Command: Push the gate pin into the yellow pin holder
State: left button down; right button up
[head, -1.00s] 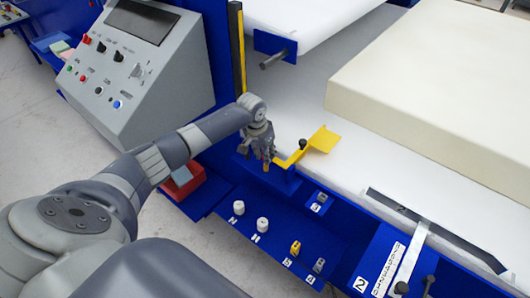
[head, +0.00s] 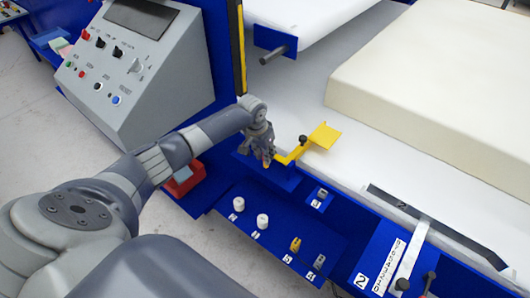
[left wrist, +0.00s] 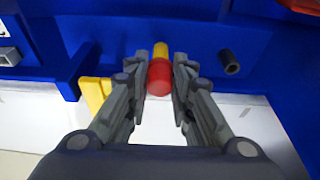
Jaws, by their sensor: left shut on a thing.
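My left gripper (head: 266,160) is shut on a red cylindrical piece, which looks like the gate pin (left wrist: 159,77), above the blue front ledge. In the left wrist view both fingers (left wrist: 159,75) press its sides. A yellow piece (left wrist: 160,50) lies right beyond the red end, in line with it. It may be the yellow pin holder or part of the pin; I cannot tell how deep the pin sits. A yellow gate arm (head: 323,136) with a black knob (head: 303,140) stands just right of the gripper. My right gripper is not in view.
A blue tray in front holds white cylinders (head: 238,204) (head: 263,221) and a small yellow block (head: 295,244). A grey control console (head: 130,65) stands at left. A large cream foam block (head: 430,80) lies on the white bed. A dark peg (left wrist: 229,62) is beside the gripper.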

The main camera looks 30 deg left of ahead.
pick_arm(q)
jog(key=shift+f, duration=0.45)
jog(key=c, duration=1.3)
grip_release()
jog(key=shift+r, duration=0.2)
jog(key=shift+w+p+v, duration=0.2)
jog(key=shift+p+v, duration=0.7)
jog(key=shift+p, duration=0.2)
jog(key=shift+w+p+v, duration=0.25)
jog(key=shift+p+v, duration=0.7)
jog(key=shift+p, duration=0.15)
jog(key=shift+w+p+v, duration=0.2)
jog(key=shift+p+v, duration=0.7)
jog(key=shift+p, duration=0.2)
jog(key=shift+d+r, duration=0.1)
jog(key=shift+r, duration=0.1)
